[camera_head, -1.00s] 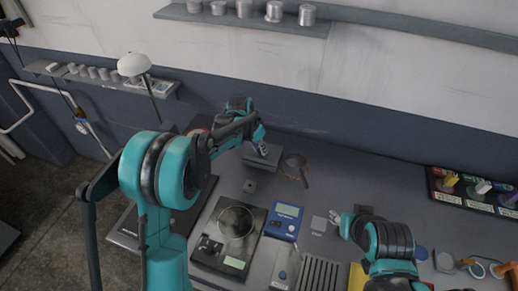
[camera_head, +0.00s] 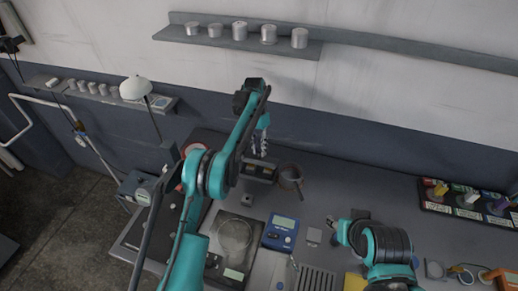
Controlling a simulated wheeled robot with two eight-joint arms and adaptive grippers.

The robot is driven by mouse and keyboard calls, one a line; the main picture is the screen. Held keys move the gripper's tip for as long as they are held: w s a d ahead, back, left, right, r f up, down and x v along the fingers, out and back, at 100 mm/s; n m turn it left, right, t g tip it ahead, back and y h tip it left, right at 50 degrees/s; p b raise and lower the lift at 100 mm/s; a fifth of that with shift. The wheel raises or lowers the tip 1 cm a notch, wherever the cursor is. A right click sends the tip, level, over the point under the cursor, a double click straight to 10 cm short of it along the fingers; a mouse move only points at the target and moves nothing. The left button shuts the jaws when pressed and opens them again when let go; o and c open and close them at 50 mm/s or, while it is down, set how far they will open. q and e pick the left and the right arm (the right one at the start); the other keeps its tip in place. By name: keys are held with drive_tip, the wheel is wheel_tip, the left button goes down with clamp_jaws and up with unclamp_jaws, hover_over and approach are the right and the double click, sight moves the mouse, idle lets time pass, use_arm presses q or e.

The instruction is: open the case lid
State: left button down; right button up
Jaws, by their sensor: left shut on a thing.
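The small grey case (camera_head: 258,180) stands on the bench near the wall. Its lid looks raised at the back, and brownish contents show inside; small detail is hard to make out. My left gripper (camera_head: 260,152) points down at the back of the case, shut on the lid, whose gripped edge is mostly hidden by the fingers. My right gripper (camera_head: 334,222) is low over the bench at the right, apart from the case; its fingers are too small to read.
A round pan-like holder (camera_head: 290,178) stands just right of the case. A balance (camera_head: 232,240), a blue meter (camera_head: 281,232) and a small grey block (camera_head: 246,200) are in front. A wall shelf (camera_head: 240,43) with metal weights is above. A rack of bottles (camera_head: 465,205) is at right.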

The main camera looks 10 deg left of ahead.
idle(0.5)
drive_tip(key=shift+w+r, duration=0.1)
drive_tip(key=shift+w, duration=0.05)
drive_tip(key=c, duration=0.9)
drive_tip(key=w+a+n, duration=0.1)
drive_tip(key=w+n, duration=0.1)
drive_tip(key=n, duration=0.1)
drive_tip(key=w+a+n, duration=0.1)
drive_tip(key=w+n, duration=0.2)
drive_tip(key=n, duration=0.1)
drive_tip(key=w+a+n+h, duration=0.1)
drive_tip(key=w+a+n, duration=0.1)
drive_tip(key=w+n, duration=0.1)
drive_tip(key=shift+w+a+f+n, duration=0.1)
drive_tip(key=shift+w+f+n, duration=0.15)
drive_tip(key=shift+n, duration=0.25)
clamp_jaws()
drive_tip(key=n+t, duration=0.3)
drive_tip(key=n, duration=2.1)
approach(258, 158)
drive_tip(key=x, duration=0.4)
drive_tip(key=shift+w+d+f, duration=0.25)
drive_tip(key=shift+w+d, duration=0.1)
drive_tip(key=shift+w+r, duration=0.1)
drive_tip(key=shift+w, duration=0.4)
